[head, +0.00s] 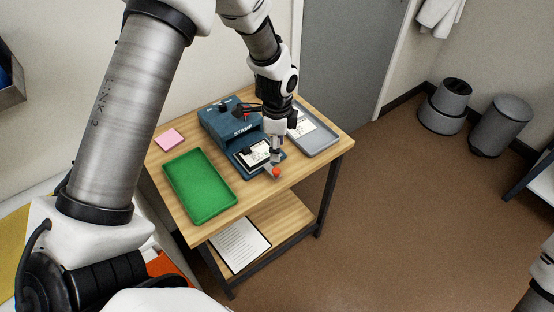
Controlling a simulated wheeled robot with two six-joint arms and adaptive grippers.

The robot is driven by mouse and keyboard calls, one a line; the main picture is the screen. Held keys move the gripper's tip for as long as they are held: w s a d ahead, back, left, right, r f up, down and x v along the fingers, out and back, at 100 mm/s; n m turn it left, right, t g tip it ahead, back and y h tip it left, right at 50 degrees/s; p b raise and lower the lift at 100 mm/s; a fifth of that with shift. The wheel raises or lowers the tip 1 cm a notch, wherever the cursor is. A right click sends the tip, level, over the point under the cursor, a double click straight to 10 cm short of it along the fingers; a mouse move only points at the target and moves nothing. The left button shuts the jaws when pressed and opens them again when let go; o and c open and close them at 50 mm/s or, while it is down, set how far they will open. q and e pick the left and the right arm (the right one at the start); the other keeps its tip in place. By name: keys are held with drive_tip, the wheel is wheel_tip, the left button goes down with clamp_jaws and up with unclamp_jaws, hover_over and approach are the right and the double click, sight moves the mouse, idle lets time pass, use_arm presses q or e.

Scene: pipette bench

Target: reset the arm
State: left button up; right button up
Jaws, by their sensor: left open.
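My left arm comes in from the left and arches over the table. Its gripper (275,158) points down at the front right of the blue stamp machine (217,121) and is open. A red-orange round knob (276,172) shows just below the fingertips. I cannot tell whether they touch it. A white printed card (256,154) lies on the machine's front bed, left of the gripper. My right gripper is out of view; only a bit of my right arm shows at the lower right edge.
The wooden table (275,193) also holds an empty green tray (222,205), a pink pad (170,139) and a grey tray (327,143) with a card. Paper (239,246) lies on the lower shelf. Two grey bins (500,128) stand right; the floor between is clear.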

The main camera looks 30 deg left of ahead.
use_arm(q)
drive_tip(key=shift+r, duration=0.9)
